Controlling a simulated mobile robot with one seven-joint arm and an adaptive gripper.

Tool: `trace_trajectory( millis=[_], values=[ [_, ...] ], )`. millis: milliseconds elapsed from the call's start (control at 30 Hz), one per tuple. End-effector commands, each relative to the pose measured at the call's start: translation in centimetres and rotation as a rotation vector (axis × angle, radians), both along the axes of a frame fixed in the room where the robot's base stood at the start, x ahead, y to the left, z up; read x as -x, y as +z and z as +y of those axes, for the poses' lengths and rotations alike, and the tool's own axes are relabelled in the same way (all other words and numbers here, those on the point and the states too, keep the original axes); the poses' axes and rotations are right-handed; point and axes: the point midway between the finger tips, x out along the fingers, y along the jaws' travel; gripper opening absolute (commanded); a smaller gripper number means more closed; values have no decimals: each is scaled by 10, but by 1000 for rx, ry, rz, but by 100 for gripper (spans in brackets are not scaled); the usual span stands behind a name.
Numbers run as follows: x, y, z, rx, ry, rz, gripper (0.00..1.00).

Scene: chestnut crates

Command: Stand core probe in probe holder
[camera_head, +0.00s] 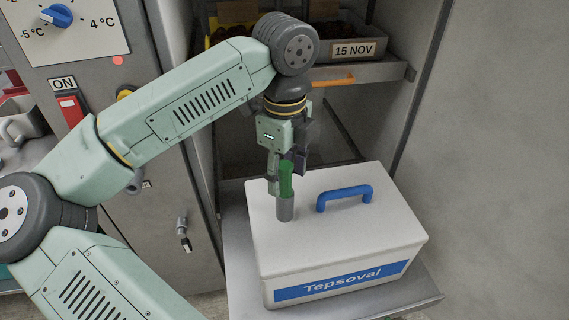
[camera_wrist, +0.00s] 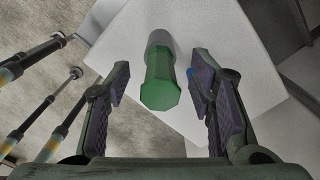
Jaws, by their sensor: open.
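The core probe (camera_head: 286,180) shows its green handle pointing up. It stands upright in a short grey cylinder, which looks like the probe holder (camera_head: 285,209), on the lid of a white box. The probe's lower part is hidden inside the cylinder. In the wrist view the green faceted handle (camera_wrist: 160,90) lies between my fingers, with the grey holder (camera_wrist: 160,40) beyond it. My gripper (camera_head: 286,168) is open around the handle's upper part. It also shows in the wrist view (camera_wrist: 160,82), with a gap on both sides of the handle.
The white box (camera_head: 345,240), labelled Tepsoval, has a blue handle (camera_head: 344,193) right of the holder. It sits on a metal shelf (camera_head: 240,262). Above and behind, a crate labelled 15 NOV (camera_head: 383,47) stands on another shelf. A cabinet with a dial and red switch (camera_head: 70,108) is at left.

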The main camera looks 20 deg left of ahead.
Motion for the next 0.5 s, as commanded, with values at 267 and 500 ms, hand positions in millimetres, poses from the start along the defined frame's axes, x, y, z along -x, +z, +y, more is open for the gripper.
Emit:
trace_trajectory(
  millis=[267, 500],
  values=[
    [0, 0, 0, 1, 0, 0, 39],
    [0, 0, 0, 1, 0, 0, 23]
  ],
)
